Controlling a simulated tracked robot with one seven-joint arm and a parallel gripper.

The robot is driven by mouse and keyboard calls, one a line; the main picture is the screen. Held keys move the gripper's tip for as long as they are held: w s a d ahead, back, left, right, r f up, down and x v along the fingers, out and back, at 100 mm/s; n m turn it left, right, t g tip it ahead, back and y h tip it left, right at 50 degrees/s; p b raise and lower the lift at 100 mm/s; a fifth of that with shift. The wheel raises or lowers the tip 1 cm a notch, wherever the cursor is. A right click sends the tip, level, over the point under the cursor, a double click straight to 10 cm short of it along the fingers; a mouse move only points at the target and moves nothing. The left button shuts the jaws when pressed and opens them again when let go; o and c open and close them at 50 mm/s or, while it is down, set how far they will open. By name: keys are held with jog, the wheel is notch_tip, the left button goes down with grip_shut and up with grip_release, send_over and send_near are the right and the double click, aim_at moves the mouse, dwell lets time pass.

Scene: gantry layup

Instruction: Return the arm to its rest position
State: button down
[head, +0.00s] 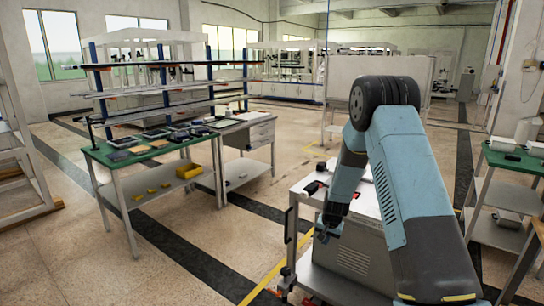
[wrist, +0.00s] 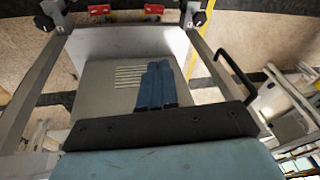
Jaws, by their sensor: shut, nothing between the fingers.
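My gripper (head: 326,234) hangs at the end of my bent blue-and-grey arm in the head view, pointing down beside a grey cabinet on a wheeled cart. In the wrist view, the two blue fingers of my gripper (wrist: 155,68) lie side by side with their tips together and nothing between them. The grey cabinet (head: 354,262) has vent slots and fills the background behind the fingers in the wrist view (wrist: 105,95). My forearm hides part of the cart in the head view.
The cart's white top (head: 308,198) carries a small red-and-black item (head: 313,187). A green-topped bench (head: 112,168) with a yellow bin (head: 188,171) stands at left. Another green-topped bench (head: 514,163) is at right. Open floor (head: 215,240) lies between the left bench and the cart.

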jog(key=s+r+n, duration=0.1)
jog(key=s+r, duration=0.4)
jog(key=r, duration=0.5)
jog(key=s+r+t, duration=0.1)
jog(key=s+r, duration=0.4)
jog(key=r, duration=0.6)
jog(key=s+r+n, duration=0.1)
jog(key=s+r, duration=0.4)
jog(key=r, duration=0.5)
jog(key=s+r, duration=0.3)
jog(key=s, duration=0.6)
jog(key=s+d+r+n+t, duration=0.1)
jog(key=s+r, duration=0.3)
jog(key=s, duration=0.6)
jog(key=s+d+r+n, duration=0.1)
jog(key=s+r, duration=0.2)
jog(key=s, duration=0.6)
jog(key=shift+s+d+r+h, duration=0.15)
jog(key=shift+d+r+h, duration=0.05)
jog(key=shift+r+h, duration=0.15)
